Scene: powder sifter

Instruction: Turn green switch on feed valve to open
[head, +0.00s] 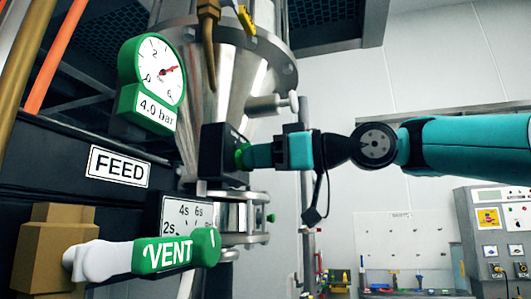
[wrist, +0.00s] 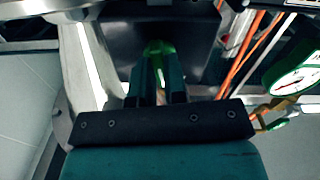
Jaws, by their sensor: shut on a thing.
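The green switch (head: 239,155) sits on the right side of a small black box (head: 214,150) below the steel cone. My gripper (head: 248,156) reaches it from the right and is shut on it. In the wrist view the green switch (wrist: 157,46) shows between the two fingertips of my gripper (wrist: 159,66), in front of the dark box (wrist: 160,22). The fingers hide much of the switch, so I cannot tell its exact turn. A FEED label (head: 118,167) is on the dark panel at left.
A green gauge (head: 151,85) marked 4.0 bar is at upper left. A green VENT handle (head: 178,252) with a white end juts out at lower left, below a dial plate (head: 186,214). A control cabinet (head: 497,235) stands at right. Room around my arm is clear.

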